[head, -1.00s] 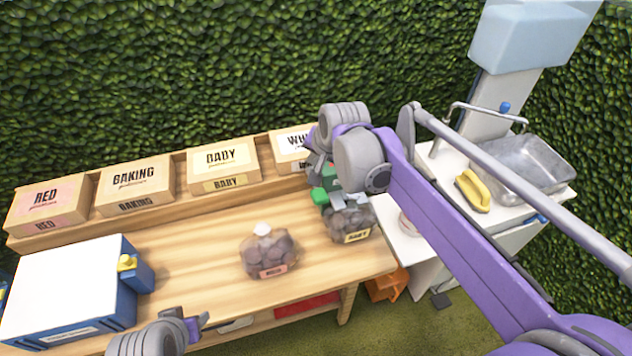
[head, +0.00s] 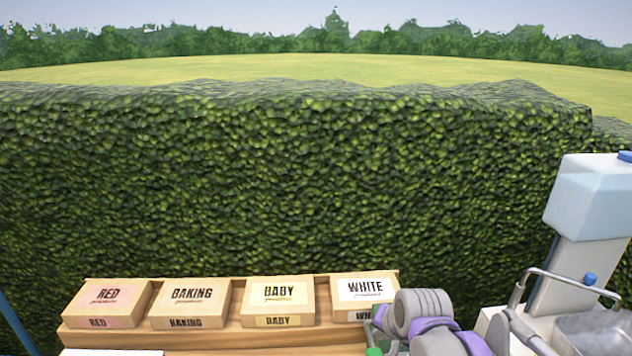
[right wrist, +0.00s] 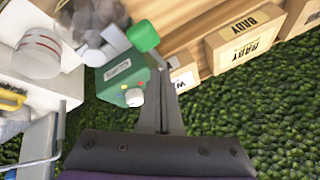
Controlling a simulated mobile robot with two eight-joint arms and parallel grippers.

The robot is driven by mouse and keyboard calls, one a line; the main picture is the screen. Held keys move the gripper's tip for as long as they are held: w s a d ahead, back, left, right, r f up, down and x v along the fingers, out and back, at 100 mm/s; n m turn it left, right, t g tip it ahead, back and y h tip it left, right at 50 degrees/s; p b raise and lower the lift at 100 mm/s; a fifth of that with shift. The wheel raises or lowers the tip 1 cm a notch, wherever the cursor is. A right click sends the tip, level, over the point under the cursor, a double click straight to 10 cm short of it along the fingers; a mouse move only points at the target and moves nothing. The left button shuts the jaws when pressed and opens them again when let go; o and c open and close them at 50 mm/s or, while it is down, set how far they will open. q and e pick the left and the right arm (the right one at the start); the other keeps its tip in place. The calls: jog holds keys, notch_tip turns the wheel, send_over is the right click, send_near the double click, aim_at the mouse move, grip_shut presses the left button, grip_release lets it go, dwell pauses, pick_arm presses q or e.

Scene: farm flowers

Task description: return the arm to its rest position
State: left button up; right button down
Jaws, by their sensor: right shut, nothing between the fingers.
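My right arm rises at the lower right of the head view, its gripper (head: 380,322) beside the WHITE box and partly hidden by the purple and grey wrist. In the right wrist view the gripper's two fingers (right wrist: 157,68) are together with nothing between them. They lie in front of a green device (right wrist: 125,80) with a green knob (right wrist: 143,36); I cannot tell whether they touch it. My left gripper is out of view.
Boxes labelled RED (head: 105,295), BAKING (head: 190,297), BABY (head: 278,295) and WHITE (head: 363,290) stand on a wooden shelf (head: 240,340). A hedge (head: 300,180) rises behind. A metal basin (head: 595,335) is at right. Most of the tabletop is out of view.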

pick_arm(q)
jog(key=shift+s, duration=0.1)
pick_arm(e)
jog(key=s+d+f+n, duration=0.1)
jog(key=s+f+n, duration=0.2)
jog(key=s, duration=0.8)
jog(key=s+d+f+n, duration=0.1)
jog(key=s+f+n, duration=0.2)
jog(key=s+f, duration=0.4)
jog(key=s, duration=0.3)
jog(key=shift+s+d+f+g+h, duration=0.25)
jog(key=shift+s+g+h, duration=0.05)
jog(key=shift+s+h, duration=0.1)
